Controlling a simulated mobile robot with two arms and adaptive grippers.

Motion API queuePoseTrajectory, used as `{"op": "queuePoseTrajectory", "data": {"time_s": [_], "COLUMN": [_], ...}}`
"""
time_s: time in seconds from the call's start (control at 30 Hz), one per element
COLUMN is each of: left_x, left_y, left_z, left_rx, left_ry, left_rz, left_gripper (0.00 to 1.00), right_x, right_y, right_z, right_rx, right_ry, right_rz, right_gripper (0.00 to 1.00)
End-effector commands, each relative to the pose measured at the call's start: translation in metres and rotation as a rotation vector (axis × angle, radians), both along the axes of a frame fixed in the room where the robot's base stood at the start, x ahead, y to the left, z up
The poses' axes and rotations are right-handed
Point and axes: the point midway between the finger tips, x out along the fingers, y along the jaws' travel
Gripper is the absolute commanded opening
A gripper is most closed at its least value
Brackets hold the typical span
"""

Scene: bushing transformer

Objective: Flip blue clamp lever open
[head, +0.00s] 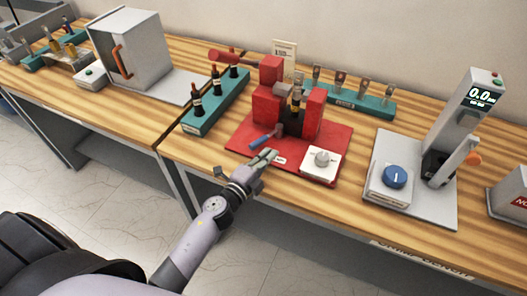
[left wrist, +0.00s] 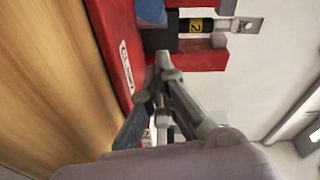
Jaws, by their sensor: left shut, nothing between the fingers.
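The blue clamp lever (head: 262,139) sits at the front of the red clamp fixture (head: 312,100), low and pointing towards the front left. A dark bushing (head: 296,97) with a yellow band stands between the fixture's red blocks. My left gripper (head: 268,156) is shut and empty, just in front of the lever near the red base plate. In the left wrist view the closed fingertips (left wrist: 162,62) are near the blue lever end (left wrist: 150,12), with a small gap. The bushing's yellow label (left wrist: 196,25) shows there too. My right gripper is not in view.
A teal rack with dark bushings (head: 215,103) is to the left, another teal rack (head: 345,99) behind.

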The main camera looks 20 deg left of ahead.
Motion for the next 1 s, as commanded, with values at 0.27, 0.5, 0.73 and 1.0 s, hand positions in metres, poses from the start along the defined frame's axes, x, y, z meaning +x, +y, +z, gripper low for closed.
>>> {"op": "queuePoseTrajectory", "data": {"time_s": [0.27,0.5,0.73,1.0], "left_x": [0.008,0.008,0.01,0.014], "left_y": [0.017,0.017,0.025,0.048], "left_z": [-0.004,-0.004,-0.005,-0.007], "left_rx": [-0.002,-0.002,0.005,0.005], "left_ry": [0.0,0.0,-0.002,-0.001], "left_rz": [-0.003,-0.002,-0.052,-0.241], "left_gripper": [0.0,0.0,0.0,0.0], "right_x": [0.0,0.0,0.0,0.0], "right_y": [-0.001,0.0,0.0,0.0], "right_z": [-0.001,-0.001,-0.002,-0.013], "right_rx": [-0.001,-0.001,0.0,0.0], "right_ry": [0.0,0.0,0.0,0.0], "right_rz": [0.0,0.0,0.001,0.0], "right_gripper": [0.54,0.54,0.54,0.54]}}
